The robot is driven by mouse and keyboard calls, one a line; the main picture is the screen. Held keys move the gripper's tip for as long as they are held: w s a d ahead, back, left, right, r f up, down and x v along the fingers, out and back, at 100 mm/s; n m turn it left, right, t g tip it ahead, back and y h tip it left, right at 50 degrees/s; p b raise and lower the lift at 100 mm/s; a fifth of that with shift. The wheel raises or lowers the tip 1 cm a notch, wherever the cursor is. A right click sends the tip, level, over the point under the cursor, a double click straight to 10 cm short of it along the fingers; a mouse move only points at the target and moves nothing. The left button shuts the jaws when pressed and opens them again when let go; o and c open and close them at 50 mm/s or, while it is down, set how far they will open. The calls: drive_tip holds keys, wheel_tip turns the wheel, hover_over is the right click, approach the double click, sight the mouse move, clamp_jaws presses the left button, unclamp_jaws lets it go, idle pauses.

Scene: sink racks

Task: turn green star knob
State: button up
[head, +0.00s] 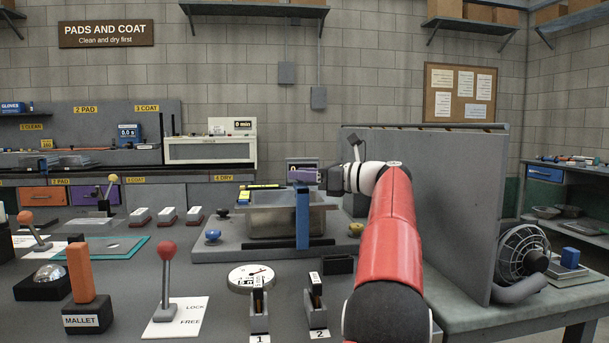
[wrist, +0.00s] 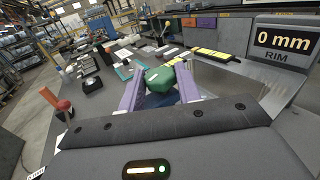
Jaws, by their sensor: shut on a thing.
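The green star knob (wrist: 168,78) shows in the wrist view between the two purple fingers of my gripper (wrist: 160,88). The fingers press on it from both sides. Only its upper part is visible, and its base is hidden by the gripper. I cannot make out the green knob in that view.
A blue knob (head: 213,237) and a yellow knob (head: 355,230) sit at the tank's base. A blue upright (head: 303,215) stands before the tank. A grey panel (head: 450,210) stands right of my arm.

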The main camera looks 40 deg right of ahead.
drive_tip(key=shift+f, duration=0.15)
drive_tip(key=o, duration=0.9)
drive_tip(key=shift+o, duration=0.2)
